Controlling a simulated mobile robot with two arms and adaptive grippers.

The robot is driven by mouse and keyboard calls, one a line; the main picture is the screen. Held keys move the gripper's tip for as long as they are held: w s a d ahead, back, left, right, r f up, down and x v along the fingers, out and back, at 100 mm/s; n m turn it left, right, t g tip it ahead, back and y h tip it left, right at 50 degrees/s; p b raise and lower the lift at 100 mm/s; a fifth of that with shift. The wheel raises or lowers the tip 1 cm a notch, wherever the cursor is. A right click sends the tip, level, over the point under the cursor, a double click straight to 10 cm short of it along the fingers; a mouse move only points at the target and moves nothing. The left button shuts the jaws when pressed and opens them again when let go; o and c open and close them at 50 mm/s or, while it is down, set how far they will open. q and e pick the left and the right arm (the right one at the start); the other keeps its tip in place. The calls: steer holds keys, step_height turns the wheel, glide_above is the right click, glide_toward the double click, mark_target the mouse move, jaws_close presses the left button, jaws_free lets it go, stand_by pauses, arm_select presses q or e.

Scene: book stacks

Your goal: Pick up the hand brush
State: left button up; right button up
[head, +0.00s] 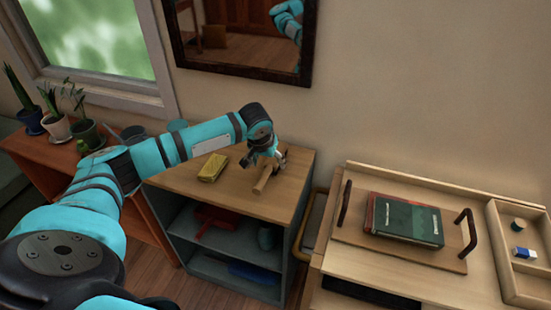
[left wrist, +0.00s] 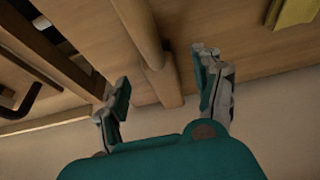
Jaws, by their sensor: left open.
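A light wooden piece, which looks like the hand brush (head: 263,181), lies on top of the low cabinet in the head view. Its bristles cannot be made out. In the left wrist view the round wooden length of the hand brush (left wrist: 142,32) runs between the fingers. My left gripper (head: 271,163) is over its far part and hides some of it. In the left wrist view my left gripper (left wrist: 163,85) is open, one finger on each side of the wood, with gaps showing. My right gripper is not in view.
A yellow block (head: 212,167) lies left of the brush on the cabinet (head: 284,201). Red and blue items are on its shelves. A wooden tray (head: 350,235) with books (head: 403,219) stands to the right. Potted plants (head: 57,125) are at left. A mirror hangs above.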

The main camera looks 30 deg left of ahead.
mark_target(272, 162)
arm_select(q)
steer(key=x, duration=0.4)
steer(key=shift+w, duration=0.5)
steer(key=shift+s, duration=0.1)
steer(key=shift+c, duration=0.2)
jaws_close()
